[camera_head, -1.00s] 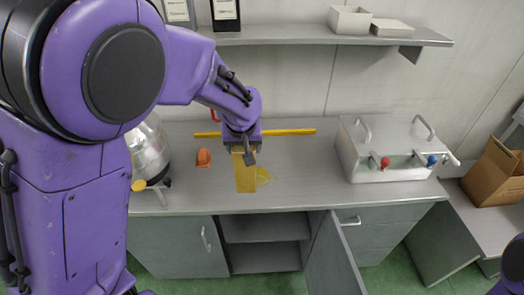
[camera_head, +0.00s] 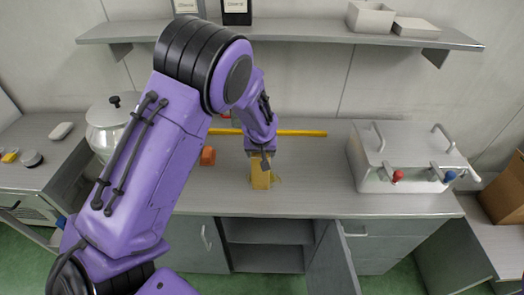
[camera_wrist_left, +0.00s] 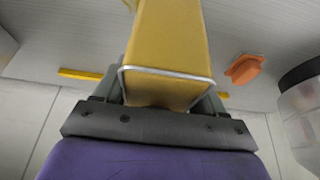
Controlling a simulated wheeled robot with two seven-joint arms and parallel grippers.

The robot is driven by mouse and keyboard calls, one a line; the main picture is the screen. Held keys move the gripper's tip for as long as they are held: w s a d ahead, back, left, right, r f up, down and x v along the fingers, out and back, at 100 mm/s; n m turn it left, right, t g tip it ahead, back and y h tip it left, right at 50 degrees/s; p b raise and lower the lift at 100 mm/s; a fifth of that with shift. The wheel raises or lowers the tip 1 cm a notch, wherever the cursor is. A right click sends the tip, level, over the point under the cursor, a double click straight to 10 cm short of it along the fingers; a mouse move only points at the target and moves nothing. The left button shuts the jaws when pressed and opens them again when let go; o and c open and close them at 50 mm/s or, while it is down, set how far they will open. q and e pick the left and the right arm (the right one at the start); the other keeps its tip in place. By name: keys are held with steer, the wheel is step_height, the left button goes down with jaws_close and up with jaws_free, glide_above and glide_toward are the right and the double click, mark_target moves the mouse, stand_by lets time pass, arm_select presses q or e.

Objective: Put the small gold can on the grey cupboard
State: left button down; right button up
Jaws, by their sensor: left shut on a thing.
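The small gold can (camera_head: 261,176) is a tall yellow block shape between the fingers of my left gripper (camera_head: 261,157), which is shut on it. In the left wrist view the can (camera_wrist_left: 168,55) fills the middle, with a pale metal rim at its near end. The grey cupboard (camera_head: 190,242) has a grey top (camera_head: 310,195), and the can shows in front of that top. I cannot tell whether the can touches it. My right gripper is out of view.
An orange object (camera_head: 208,156) and a long yellow bar (camera_head: 300,133) lie on the top. A steel box with red and blue taps (camera_head: 405,175) stands right, a metal vessel (camera_head: 104,138) left. A cupboard door (camera_head: 333,262) hangs open. A shelf (camera_head: 300,35) runs above.

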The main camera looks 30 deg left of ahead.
arm_select(q)
steer(key=shift+w+f, duration=0.1)
steer(key=shift+w, duration=0.3)
steer(key=shift+c, duration=0.5)
jaws_free()
steer(key=shift+s+d, duration=0.1)
steer(key=shift+s, duration=0.3)
